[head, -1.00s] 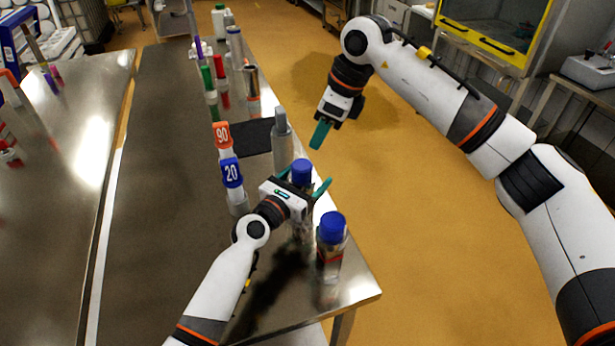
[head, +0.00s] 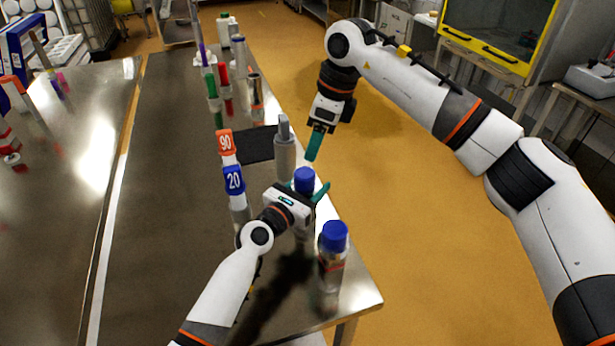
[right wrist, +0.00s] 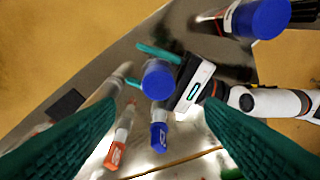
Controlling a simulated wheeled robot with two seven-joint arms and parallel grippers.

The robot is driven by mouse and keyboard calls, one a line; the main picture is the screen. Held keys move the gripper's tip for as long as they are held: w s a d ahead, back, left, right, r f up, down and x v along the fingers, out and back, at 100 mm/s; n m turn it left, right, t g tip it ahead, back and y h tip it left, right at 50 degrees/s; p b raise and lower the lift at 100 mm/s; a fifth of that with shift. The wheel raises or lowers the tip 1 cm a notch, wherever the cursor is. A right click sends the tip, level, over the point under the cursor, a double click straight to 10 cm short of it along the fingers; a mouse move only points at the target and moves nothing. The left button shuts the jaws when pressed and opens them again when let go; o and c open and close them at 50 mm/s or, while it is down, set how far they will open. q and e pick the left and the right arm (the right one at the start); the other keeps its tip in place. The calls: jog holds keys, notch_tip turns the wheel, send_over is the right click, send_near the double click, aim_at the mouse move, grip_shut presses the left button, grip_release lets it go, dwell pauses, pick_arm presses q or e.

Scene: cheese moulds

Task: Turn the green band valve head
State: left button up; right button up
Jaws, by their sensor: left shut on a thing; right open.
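My left gripper (head: 306,187) is shut on a blue-capped bottle (head: 304,178) standing near the bench's right edge. Its teal fingers lie around the bottle just below the cap. The right wrist view shows that cap (right wrist: 158,80) from above, between my right fingers. My right gripper (head: 315,143) is open and empty, above and beyond the bottle. A second blue-capped bottle (head: 332,250) with an orange-red band stands nearer the bench corner. The held bottle's band is hidden. A green-topped cylinder (head: 212,86) stands farther back; I cannot tell which thing is the green band valve head.
A grey cylinder (head: 284,150) stands just behind the held bottle. An orange 90 tag (head: 226,143) and a blue 20 tag (head: 234,180) stand to its left. A dark mat (head: 255,144) lies behind. The bench's left side (head: 165,200) is clear.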

aim_at(304, 172)
pick_arm(q)
jog(key=shift+a, duration=0.1)
pick_arm(e)
jog(key=a+f+h, duration=0.1)
jog(key=f, duration=0.2)
jog(key=f+h, duration=0.1)
jog(key=f, duration=0.2)
jog(key=w+a+f+h, duration=0.1)
jog(key=f, duration=0.2)
jog(key=shift+a+f+n+g, duration=0.3)
jog(key=shift+f+n+g, duration=0.05)
jog(key=shift+n+g, duration=0.05)
jog(key=c, duration=1)
